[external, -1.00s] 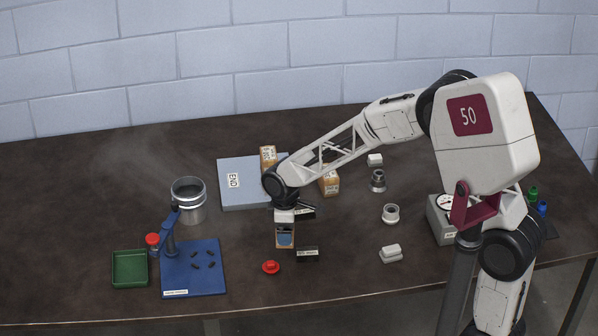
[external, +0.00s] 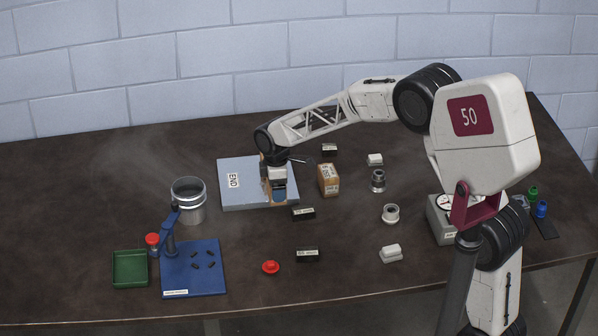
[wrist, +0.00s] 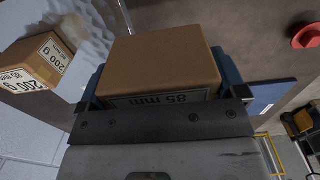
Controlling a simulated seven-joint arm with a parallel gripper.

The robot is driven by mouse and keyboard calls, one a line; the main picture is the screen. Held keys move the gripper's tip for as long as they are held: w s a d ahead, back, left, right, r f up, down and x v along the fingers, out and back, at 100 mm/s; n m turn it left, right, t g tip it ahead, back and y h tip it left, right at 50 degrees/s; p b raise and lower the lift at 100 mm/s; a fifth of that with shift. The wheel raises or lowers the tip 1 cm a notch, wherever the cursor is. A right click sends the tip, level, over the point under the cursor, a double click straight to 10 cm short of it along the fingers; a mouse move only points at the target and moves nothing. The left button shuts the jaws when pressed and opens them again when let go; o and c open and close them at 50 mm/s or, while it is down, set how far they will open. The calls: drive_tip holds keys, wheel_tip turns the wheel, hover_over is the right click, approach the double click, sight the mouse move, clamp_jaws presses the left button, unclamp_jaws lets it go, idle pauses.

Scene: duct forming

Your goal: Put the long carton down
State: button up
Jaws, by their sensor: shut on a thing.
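My gripper (external: 278,194) is shut on a brown carton (wrist: 160,62) marked 85 mm, with a blue finger on either side of it in the wrist view. In the external view the gripper points down over the grey-blue board marked END (external: 231,200), near its right part. The fingers and wrist hide most of the held carton there. I cannot tell whether its underside touches the board. Another brown carton (external: 328,180) stands on the table just right of the board. A carton labelled 200 g, 85 mm (wrist: 38,62) shows at the left in the wrist view.
Small black blocks (external: 304,213) lie right of and in front of the board. A metal canister (external: 188,203) stands to the left, behind a blue fixture (external: 195,280) and a green tray (external: 130,270). A red cap (external: 271,267) lies in front. The board's left part is clear.

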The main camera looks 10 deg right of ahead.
drive_tip(key=shift+w, duration=0.1)
hover_over(245, 185)
drive_tip(key=shift+f, duration=0.75)
idle(0.5)
idle(0.3)
drive_tip(key=shift+f, duration=1.7)
drive_tip(key=shift+f, duration=0.1)
drive_tip(key=o, duration=0.8)
drive_tip(key=shift+f, duration=0.15)
drive_tip(key=shift+o, duration=1)
